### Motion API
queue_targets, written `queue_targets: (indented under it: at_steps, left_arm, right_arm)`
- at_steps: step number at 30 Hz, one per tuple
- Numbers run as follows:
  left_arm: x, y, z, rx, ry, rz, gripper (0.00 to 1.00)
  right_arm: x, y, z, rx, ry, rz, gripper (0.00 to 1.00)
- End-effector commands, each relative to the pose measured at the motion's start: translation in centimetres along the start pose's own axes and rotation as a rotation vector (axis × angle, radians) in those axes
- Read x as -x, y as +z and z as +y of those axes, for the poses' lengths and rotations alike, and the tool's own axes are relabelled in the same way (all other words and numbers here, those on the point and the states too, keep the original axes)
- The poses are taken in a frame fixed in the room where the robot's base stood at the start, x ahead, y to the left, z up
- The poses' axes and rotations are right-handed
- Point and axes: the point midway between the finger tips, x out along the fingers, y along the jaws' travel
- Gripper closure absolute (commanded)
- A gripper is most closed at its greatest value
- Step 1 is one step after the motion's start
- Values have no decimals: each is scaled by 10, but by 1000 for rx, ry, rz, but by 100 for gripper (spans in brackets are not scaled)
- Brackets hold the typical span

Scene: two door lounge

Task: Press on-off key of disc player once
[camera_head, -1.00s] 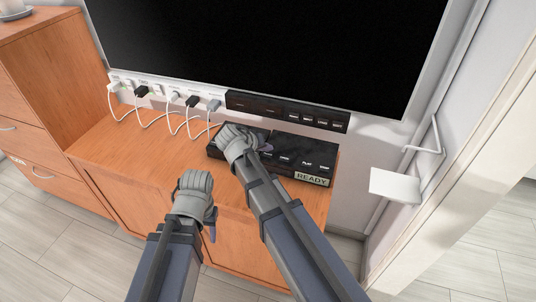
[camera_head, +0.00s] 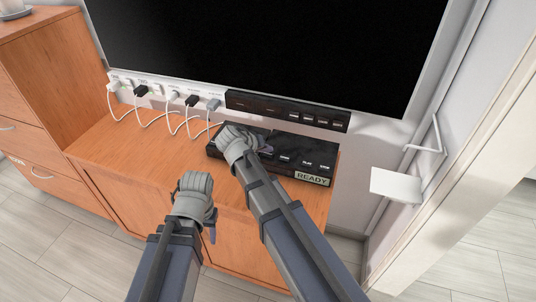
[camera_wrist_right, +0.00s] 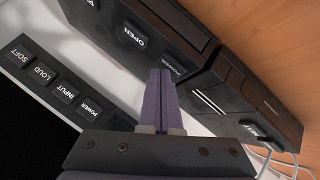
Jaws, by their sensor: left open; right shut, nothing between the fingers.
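The disc player (camera_head: 320,156) is a black box on the wooden cabinet, with a row of labelled keys and a pale display (camera_head: 311,178) reading READY. My right gripper (camera_head: 266,149) is shut and empty over the left part of the player. In the right wrist view its purple fingertips (camera_wrist_right: 161,76) point at the player's key face, just beside the OPEN key (camera_wrist_right: 135,36). My left gripper (camera_head: 212,233) is open and empty in front of the cabinet.
A second black unit (camera_head: 287,110) with keys, one labelled POWER (camera_wrist_right: 91,107) in the right wrist view, sits behind the player under the dark screen (camera_head: 265,50). White-corded plugs (camera_head: 193,101) line the strip at left. A white shelf (camera_head: 396,186) juts out at right.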

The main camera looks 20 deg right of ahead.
Motion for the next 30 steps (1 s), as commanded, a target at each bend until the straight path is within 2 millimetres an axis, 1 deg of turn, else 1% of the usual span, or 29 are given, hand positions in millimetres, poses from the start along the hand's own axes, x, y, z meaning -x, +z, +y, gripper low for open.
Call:
queue_targets:
  at_steps: [24, 30]
  left_arm:
    - [-8, 0, 1, 0, 0, 0, 50]
    - [-7, 0, 1, 0, 0, 0, 50]
  right_arm:
    - [-6, 4, -4, 0, 0, 0, 100]
    - [-5, 4, -4, 0, 0, 0, 100]
